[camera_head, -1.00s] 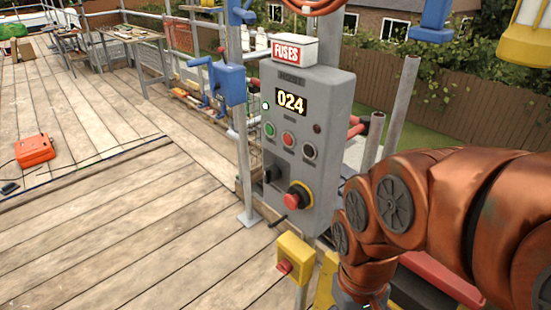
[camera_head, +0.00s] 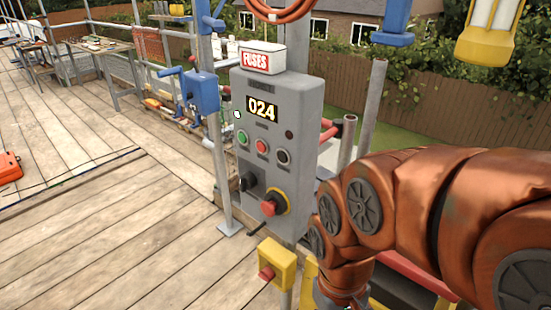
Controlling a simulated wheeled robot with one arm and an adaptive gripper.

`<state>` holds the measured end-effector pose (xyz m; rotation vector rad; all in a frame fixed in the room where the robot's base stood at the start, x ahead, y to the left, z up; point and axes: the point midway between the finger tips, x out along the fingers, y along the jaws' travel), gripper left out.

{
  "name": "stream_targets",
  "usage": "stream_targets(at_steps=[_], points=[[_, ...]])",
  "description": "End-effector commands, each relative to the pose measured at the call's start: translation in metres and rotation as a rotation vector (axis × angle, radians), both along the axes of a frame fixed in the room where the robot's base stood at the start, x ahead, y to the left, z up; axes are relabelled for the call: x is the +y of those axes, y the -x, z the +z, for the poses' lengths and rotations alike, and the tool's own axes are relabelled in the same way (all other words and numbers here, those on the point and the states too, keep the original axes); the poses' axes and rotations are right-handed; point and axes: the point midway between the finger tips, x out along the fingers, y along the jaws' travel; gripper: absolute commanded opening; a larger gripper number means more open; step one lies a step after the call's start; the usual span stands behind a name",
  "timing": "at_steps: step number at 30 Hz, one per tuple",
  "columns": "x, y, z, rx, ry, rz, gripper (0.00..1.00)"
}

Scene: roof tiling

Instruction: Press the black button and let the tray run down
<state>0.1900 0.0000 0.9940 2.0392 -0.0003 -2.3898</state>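A grey hoist control box (camera_head: 264,185) stands upright on a post in the middle of the view. Its display (camera_head: 262,109) reads 024. Below it sit a green button (camera_head: 243,138), a red button (camera_head: 262,147) and a black button (camera_head: 283,157) in a row. Lower down are a black rotary switch (camera_head: 247,182) and a red mushroom button (camera_head: 270,207) on a yellow ring. My copper-coloured arm fills the lower right; its end runs off the bottom edge, so my gripper is out of view. I cannot make out the tray.
A yellow box with a red button (camera_head: 275,265) sits low in front of the control box. A scaffold pole (camera_head: 366,115) stands right of it. A blue clamp box (camera_head: 196,91) is at its left. The plank deck (camera_head: 90,230) is mostly clear, with an orange case (camera_head: 8,165) at the left edge.

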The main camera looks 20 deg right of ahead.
Motion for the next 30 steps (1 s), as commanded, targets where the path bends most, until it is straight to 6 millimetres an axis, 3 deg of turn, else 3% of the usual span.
stream_targets(at_steps=[11,30], points=[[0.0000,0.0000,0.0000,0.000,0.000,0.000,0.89],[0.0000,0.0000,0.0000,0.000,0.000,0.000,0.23]])
